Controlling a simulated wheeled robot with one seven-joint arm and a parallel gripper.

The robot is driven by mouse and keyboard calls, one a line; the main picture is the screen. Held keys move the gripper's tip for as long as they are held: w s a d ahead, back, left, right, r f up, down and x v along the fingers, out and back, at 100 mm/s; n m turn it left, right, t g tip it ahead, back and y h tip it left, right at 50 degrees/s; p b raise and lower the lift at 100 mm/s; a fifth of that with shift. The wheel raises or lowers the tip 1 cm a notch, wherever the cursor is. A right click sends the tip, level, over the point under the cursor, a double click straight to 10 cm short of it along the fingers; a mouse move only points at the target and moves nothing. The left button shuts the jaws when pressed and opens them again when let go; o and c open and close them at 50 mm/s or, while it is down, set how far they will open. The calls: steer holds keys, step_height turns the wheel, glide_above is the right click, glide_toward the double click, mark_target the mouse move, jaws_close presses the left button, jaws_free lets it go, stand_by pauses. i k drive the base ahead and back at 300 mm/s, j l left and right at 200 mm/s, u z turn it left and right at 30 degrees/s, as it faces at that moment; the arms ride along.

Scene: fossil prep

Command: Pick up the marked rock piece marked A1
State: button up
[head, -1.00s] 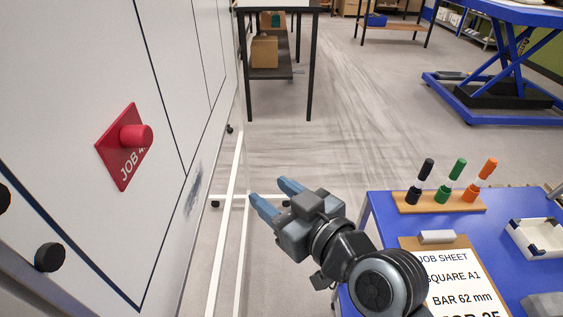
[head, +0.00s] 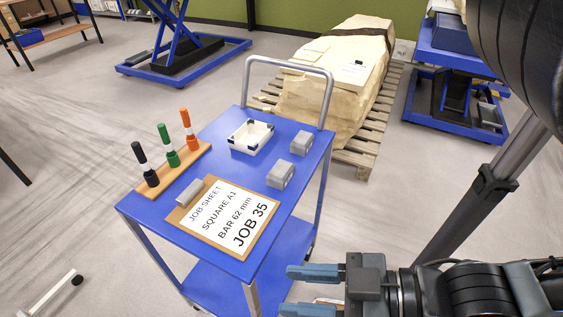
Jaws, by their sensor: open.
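No rock piece with a readable A1 mark shows. A large cream rock block (head: 308,100) sits on a wooden pallet (head: 353,158) behind the cart. A dark band crosses its far part, and a pale flat piece with a small dark item lies on top. The job sheet (head: 207,228) on the cart reads "SQUARE A1", "BAR 62 mm", "JOB 35". My gripper (head: 289,291) is at the bottom right of the head view, pointing left, with its blue fingers apart and nothing visible between them. It appears beside the cart's near right corner, well away from the rock.
The blue cart (head: 222,165) holds black, green and orange markers in a wooden rack (head: 180,170), a white tray (head: 250,137) and two grey blocks (head: 281,174). Its grey handle (head: 290,66) rises at the far end. Blue lift tables stand behind. Open floor lies left.

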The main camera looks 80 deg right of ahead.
mark_target(300, 145)
steer(key=k+l, duration=0.2)
steer(key=l, duration=0.15)
steer(key=k+l, duration=0.25)
steer(key=l, duration=0.15)
steer(key=k+l, duration=0.2)
steer(key=l, duration=0.15)
steer(key=k+l, duration=0.2)
steer(key=l, duration=0.2)
steer(key=k+l, duration=0.2)
steer(key=l, duration=0.15)
